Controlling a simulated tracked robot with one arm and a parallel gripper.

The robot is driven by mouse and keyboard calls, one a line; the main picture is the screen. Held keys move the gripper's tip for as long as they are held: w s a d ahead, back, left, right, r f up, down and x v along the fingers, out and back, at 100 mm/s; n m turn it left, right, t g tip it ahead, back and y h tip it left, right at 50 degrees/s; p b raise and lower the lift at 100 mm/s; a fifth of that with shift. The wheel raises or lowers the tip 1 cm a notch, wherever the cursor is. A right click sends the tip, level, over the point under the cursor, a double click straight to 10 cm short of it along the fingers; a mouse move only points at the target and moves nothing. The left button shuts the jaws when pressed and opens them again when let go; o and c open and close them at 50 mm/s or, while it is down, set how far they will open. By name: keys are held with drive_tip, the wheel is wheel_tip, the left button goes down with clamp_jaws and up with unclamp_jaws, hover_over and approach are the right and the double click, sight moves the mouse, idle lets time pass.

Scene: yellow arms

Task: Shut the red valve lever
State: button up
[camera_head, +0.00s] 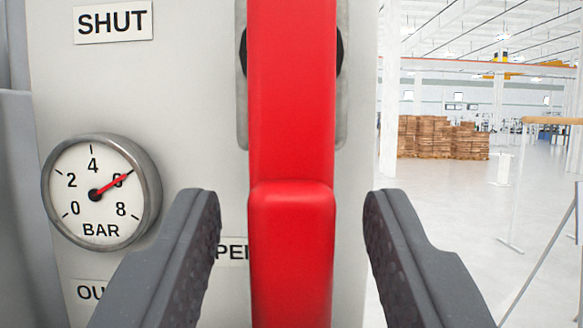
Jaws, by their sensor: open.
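The red valve lever (292,110) runs vertically through the middle of the view, close to the camera, in front of a pale panel (190,90). Its lower end section (292,250) hangs between my gripper's fingers. My gripper (292,215) is open, with one dark finger on each side of the lever and a visible gap on both sides. A "SHUT" label (112,22) is at the upper left of the panel. A label partly hidden behind the lever, showing "PE" (231,252), is low beside it. The lever's pivot is mostly hidden behind it.
A round BAR gauge (100,192) sticks out from the panel at left, its needle near 6. A label starting "OU" (90,292) is below it. Right of the panel is open hall floor (440,190), with stacked boxes (440,138) far back and a railing (520,190).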

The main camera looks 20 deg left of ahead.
drive_tip(key=shift+w+a+r+p, duration=0.2)
drive_tip(key=shift+w+p, duration=0.1)
drive_tip(key=shift+w, duration=0.2)
